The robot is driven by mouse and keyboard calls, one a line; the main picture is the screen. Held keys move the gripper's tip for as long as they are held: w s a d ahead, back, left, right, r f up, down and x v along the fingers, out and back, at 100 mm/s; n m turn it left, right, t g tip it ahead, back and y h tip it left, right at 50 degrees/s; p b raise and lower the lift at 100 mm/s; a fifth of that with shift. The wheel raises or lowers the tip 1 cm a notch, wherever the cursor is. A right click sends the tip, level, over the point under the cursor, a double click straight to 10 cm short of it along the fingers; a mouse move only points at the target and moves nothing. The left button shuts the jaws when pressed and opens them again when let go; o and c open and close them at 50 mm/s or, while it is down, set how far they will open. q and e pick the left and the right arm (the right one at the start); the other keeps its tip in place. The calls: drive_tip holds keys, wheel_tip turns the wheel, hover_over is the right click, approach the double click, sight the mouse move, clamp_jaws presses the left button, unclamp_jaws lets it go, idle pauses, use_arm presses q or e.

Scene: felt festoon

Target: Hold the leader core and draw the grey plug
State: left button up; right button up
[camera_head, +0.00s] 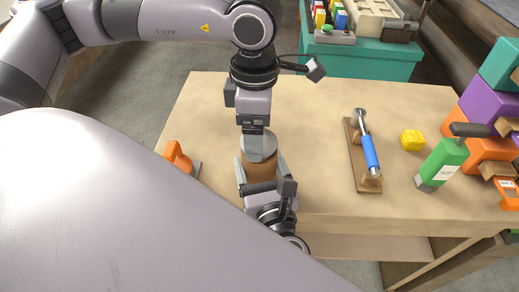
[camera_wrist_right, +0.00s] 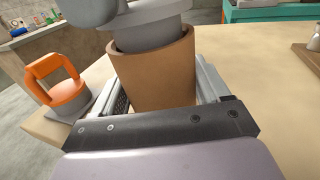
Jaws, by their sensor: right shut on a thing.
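The leader core (camera_head: 262,172) is a brown cylinder above the near left part of the table. It also fills the middle of the right wrist view (camera_wrist_right: 155,80). My right gripper (camera_head: 264,180) is shut around it, with a finger on either side. The grey plug (camera_head: 259,148) is at the core's top. In the right wrist view the plug (camera_wrist_right: 152,36) has its narrower part inside the core's mouth and a wider flange above the rim. My left gripper (camera_head: 254,128) is directly above the plug, pointing down; its fingertips are not clear.
An orange-handled tool (camera_head: 178,158) stands left of the core. A blue-handled tool (camera_head: 368,148) lies on a wooden rest to the right. The table between is clear.

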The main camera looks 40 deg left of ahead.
use_arm(q)
drive_tip(key=shift+r, duration=1.7)
drive_tip(key=shift+r, duration=2.85)
drive_tip(key=shift+s+a+r, duration=0.1)
drive_tip(key=shift+a+r, duration=0.15)
drive_tip(key=shift+a, duration=0.05)
drive_tip(key=s+a+r, duration=0.1)
drive_tip(key=s+a, duration=0.1)
drive_tip(key=a, duration=0.7)
drive_tip(key=shift+a+r, duration=0.15)
drive_tip(key=shift+r, duration=0.25)
use_arm(e)
drive_tip(key=o, duration=1.1)
drive_tip(key=shift+s, duration=0.1)
drive_tip(key=v, duration=1.2)
